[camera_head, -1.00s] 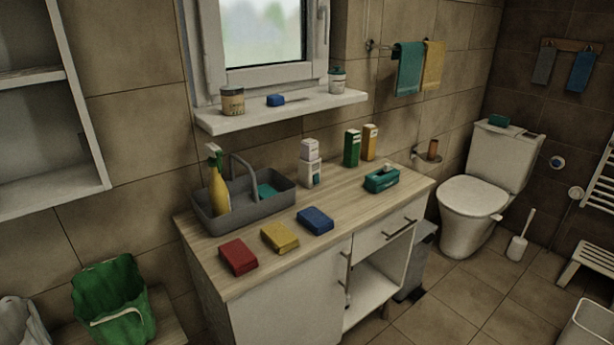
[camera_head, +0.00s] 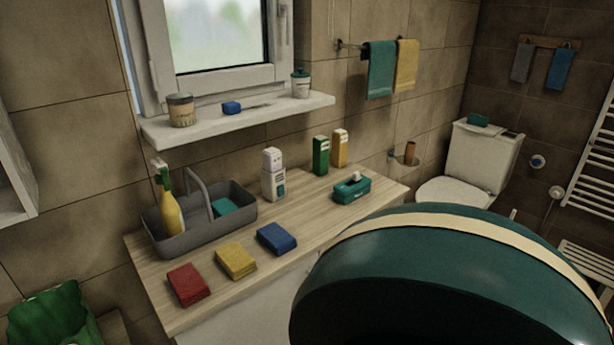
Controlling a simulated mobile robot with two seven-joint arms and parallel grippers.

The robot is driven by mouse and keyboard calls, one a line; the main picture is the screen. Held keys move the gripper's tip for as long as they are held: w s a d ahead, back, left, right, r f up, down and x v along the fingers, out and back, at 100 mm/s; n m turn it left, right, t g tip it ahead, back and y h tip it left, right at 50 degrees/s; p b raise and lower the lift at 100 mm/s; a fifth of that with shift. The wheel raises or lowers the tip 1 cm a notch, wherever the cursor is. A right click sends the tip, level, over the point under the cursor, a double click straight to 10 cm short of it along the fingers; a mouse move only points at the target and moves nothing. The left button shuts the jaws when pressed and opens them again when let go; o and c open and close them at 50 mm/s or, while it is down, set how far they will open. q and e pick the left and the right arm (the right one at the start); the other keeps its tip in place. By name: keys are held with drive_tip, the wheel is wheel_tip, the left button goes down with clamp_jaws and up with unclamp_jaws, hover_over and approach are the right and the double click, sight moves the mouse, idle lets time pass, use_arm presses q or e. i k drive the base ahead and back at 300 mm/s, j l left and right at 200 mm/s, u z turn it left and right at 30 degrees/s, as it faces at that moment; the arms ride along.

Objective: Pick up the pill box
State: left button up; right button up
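No thing is plainly marked as the pill box, so I cannot tell which it is. Small upright cartons stand at the back of the wooden counter (camera_head: 215,270): a green carton (camera_head: 321,155) with a white label and a yellow carton (camera_head: 340,149) beside it. A white dispenser or box (camera_head: 274,185) with a grey-green label stands to their left. A teal box (camera_head: 352,189) with a white top lies at the right end of the counter. Neither of my grippers shows in the view.
A grey caddy (camera_head: 205,220) holds a yellow spray bottle (camera_head: 170,213). Red (camera_head: 187,285), yellow (camera_head: 236,261) and blue (camera_head: 276,239) folded cloths or sponges lie along the front. A large dark green rounded shape with a cream band blocks the lower right, close to the camera.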

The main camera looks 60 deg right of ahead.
sight(347, 191)
drive_tip(key=l+u, duration=0.3)
drive_tip(key=k+l+u, duration=0.25)
drive_tip(key=l+u, duration=0.3)
drive_tip(key=k+l+u, duration=0.3)
drive_tip(key=l, duration=0.2)
drive_tip(key=k+l+u, duration=0.4)
drive_tip(key=k+l, duration=0.8)
